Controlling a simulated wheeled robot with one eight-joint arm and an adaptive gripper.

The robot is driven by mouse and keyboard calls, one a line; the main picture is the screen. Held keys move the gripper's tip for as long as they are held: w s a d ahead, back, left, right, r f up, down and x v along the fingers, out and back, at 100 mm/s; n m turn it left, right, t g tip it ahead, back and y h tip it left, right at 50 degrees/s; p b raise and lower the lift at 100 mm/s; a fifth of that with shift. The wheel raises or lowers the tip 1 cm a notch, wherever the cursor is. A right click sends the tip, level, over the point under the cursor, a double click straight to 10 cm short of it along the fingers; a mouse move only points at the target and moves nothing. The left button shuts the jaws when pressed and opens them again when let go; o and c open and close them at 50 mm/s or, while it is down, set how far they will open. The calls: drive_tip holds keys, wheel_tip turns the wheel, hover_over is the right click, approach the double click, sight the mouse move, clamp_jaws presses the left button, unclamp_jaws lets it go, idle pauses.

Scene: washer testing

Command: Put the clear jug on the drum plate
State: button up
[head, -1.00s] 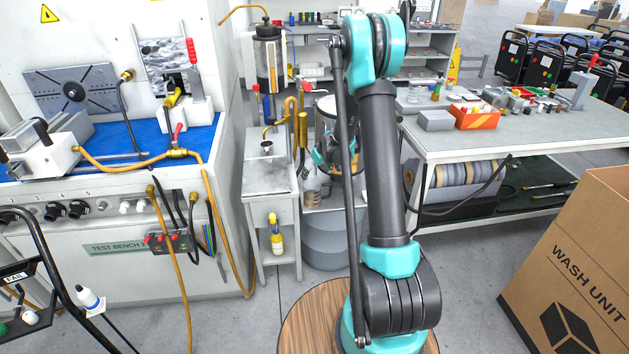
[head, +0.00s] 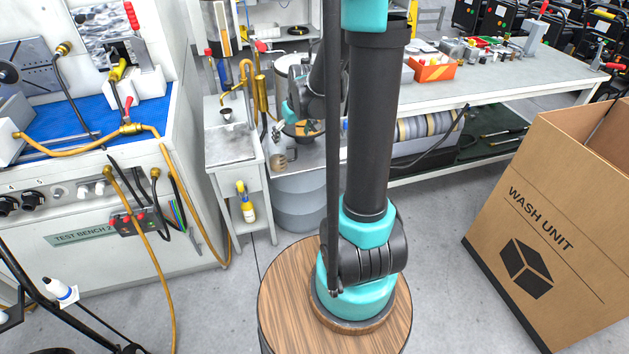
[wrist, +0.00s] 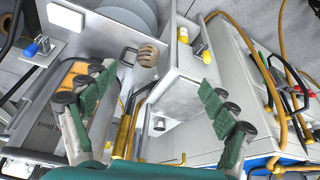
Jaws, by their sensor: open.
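A small tan, ribbed, see-through-looking vessel (head: 278,161), which I take for the clear jug, stands on the ledge beside the sink bench. In the wrist view it (wrist: 147,55) shows beyond the fingertips, near the middle. My gripper (wrist: 155,84) is open, with green-padded fingers wide apart and nothing between them. In the head view my gripper (head: 284,121) is small and partly hidden by my arm, above the vessel. An orange plate (wrist: 77,78), perhaps the drum plate, shows behind the left finger. In the head view an orange patch (head: 300,131) shows at the steel drum's opening.
The sink bench (head: 230,147) with brass taps stands left of the vessel. A yellow-capped bottle (head: 246,203) is on its lower shelf. A grey round tub (head: 300,202) is below the ledge. A cardboard box (head: 547,200) and a worktable (head: 510,72) stand right.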

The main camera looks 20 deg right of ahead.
drive_tip(key=s+d+f+m+h, duration=0.1)
drive_tip(key=s+m, duration=0.1)
drive_tip(key=s, duration=2)
drive_tip(key=shift+d+f+m, duration=0.2)
drive_tip(key=shift+m, duration=0.2)
